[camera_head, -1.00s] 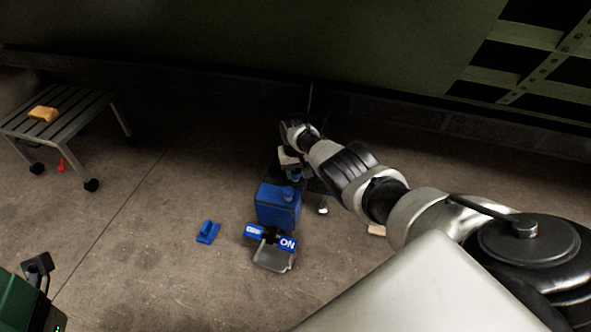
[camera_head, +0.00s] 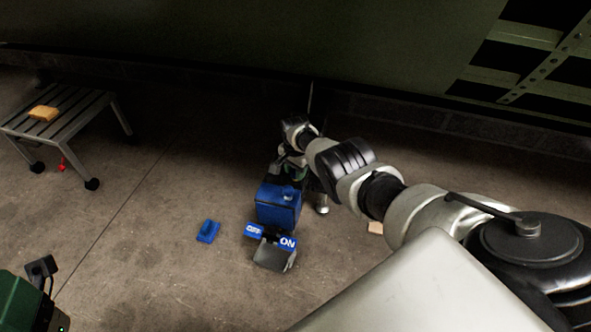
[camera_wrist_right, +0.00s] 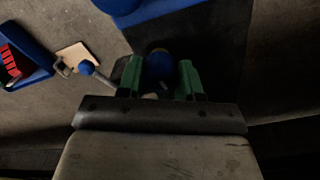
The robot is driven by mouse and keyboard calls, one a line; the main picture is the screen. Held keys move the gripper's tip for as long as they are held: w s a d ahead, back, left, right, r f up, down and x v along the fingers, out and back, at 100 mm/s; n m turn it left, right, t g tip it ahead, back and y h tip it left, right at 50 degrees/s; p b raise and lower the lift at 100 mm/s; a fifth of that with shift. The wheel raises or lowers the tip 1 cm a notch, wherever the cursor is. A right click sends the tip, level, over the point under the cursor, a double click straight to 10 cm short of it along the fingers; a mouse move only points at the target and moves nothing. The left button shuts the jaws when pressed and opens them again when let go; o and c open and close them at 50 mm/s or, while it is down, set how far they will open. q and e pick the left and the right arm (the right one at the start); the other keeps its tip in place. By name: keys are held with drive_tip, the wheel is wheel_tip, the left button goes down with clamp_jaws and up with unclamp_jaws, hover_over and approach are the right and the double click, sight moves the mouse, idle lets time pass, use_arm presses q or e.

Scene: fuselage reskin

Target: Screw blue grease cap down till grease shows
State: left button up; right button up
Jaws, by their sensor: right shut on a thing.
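The blue grease cap (camera_wrist_right: 159,68) shows as a round blue knob in the right wrist view. A thin yellowish edge shows at its far rim. My right gripper (camera_wrist_right: 160,78) is shut on it, with one green fingertip on each side. In the head view my right gripper (camera_head: 289,166) is low, just behind a blue box-shaped machine (camera_head: 278,208). The cap is too small and dark to make out there. What the cap sits on is mostly hidden by the gripper. My left gripper is not in view.
A small blue piece (camera_head: 207,231) lies on the floor to the left. A slatted stool (camera_head: 75,115) carries a yellow block (camera_head: 43,113). A dark green panel (camera_head: 250,40) spans the back.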

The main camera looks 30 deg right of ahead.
drive_tip(key=shift+m, duration=1.3)
drive_tip(key=o, duration=0.9)
drive_tip(key=shift+r, duration=0.1)
